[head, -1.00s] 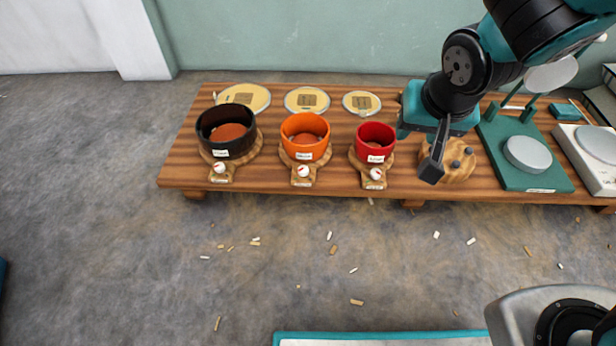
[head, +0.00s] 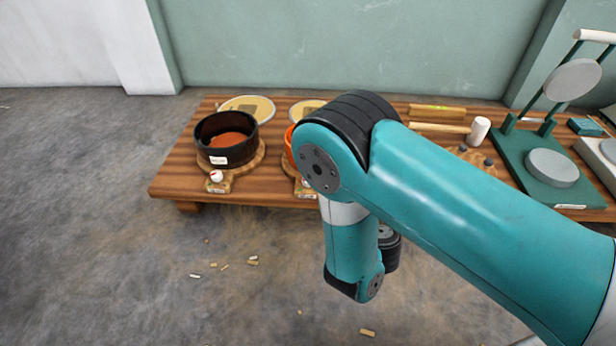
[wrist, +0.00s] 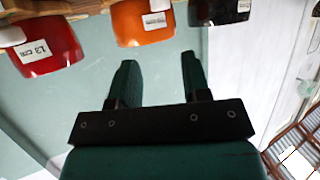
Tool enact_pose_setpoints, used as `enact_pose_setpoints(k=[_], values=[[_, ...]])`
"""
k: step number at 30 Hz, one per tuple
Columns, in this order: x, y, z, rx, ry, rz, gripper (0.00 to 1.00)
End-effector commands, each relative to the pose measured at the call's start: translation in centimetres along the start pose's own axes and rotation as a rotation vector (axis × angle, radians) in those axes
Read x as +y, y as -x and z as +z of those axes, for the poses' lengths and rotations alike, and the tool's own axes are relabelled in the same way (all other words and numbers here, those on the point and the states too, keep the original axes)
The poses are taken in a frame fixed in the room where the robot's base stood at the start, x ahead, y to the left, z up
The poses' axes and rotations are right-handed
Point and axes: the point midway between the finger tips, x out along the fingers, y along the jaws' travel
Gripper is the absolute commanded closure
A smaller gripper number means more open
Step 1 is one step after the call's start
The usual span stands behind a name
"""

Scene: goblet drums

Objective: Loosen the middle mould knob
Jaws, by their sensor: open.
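The middle mould, an orange ring, shows as a sliver (head: 289,148) behind my arm in the head view, and upside down at the top of the wrist view (wrist: 137,33). Its white knob (wrist: 160,5) is cut by the top edge of the wrist view. The gripper itself is hidden behind my arm in the head view.
The black mould (head: 226,140) with its white-and-red knob (head: 216,176) stands left on the wooden bench (head: 180,165). The red mould (wrist: 45,45) is on the other side, hidden by my arm in the head view.

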Motion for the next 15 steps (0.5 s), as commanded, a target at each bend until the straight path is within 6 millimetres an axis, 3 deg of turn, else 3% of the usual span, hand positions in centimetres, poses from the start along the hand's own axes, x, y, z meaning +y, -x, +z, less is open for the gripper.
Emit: enact_pose_setpoints(k=[1, 5, 7, 15], values=[[0.1, -0.1, -0.9, 0.002, -0.003, 0.002, 0.57], [0.0, -1.4, -1.1, 0.005, -0.004, -0.001, 0.57], [0.1, -2.5, -0.2, 0.005, -0.005, 0.003, 0.57], [0.1, -5.7, -0.1, 0.007, -0.007, 0.003, 0.57]])
